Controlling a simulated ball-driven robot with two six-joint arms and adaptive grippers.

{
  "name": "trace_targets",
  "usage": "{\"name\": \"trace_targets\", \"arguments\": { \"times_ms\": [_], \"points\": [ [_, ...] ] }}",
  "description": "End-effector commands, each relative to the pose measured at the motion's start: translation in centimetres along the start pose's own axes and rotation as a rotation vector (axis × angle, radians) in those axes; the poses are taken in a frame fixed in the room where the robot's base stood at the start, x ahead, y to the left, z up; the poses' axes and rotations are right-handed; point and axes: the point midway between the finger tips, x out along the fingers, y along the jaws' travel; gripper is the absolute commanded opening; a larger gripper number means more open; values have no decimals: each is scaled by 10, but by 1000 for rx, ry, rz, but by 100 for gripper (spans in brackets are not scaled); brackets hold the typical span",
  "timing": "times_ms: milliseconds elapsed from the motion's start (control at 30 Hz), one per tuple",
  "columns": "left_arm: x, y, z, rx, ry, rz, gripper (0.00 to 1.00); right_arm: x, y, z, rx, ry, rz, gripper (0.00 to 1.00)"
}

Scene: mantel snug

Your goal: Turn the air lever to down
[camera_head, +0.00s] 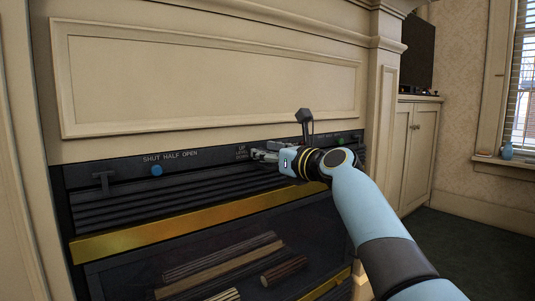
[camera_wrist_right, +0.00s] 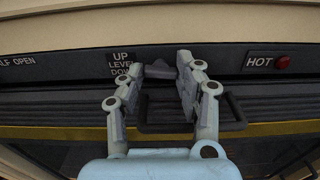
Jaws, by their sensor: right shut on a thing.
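The air lever (camera_wrist_right: 160,71) is a short dark grey handle on the stove's control strip, just right of the label reading UP, LEVEL, DOWN (camera_wrist_right: 120,65). In the wrist view it lies between my fingertips, roughly level with the middle of the label. In the head view my gripper hides most of it, so its exact angle cannot be told. My right gripper (camera_head: 264,155) reaches in from the right and is shut on the lever; its two fingers also show in the wrist view (camera_wrist_right: 157,70). My left gripper is not in view.
A T-shaped lever (camera_head: 103,181) and a blue knob (camera_head: 156,170) are on the strip at left, by the SHUT HALF OPEN label. A red knob (camera_wrist_right: 281,62) sits beside HOT. Below are slats, a brass bar (camera_head: 170,222) and logs (camera_head: 222,258). A cream panel (camera_head: 210,80) rises above.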

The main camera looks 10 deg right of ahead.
Motion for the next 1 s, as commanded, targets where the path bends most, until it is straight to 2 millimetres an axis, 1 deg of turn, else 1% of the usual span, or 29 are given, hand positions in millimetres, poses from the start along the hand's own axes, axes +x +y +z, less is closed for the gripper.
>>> {"name": "trace_targets", "arguments": {
  "times_ms": [33,533,567,700,733,1000],
  "points": [
    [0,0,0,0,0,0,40,0,0,3,0,-6,0,3],
    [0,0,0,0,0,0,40,0,0,4,-1,-7,0,3],
    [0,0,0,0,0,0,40,0,0,4,-1,-8,0,37],
    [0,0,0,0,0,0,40,0,0,3,-1,-6,0,56],
    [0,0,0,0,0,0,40,0,0,3,0,-5,0,58],
    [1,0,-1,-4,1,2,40,-2,-1,2,0,-3,-1,58]
  ]
}}
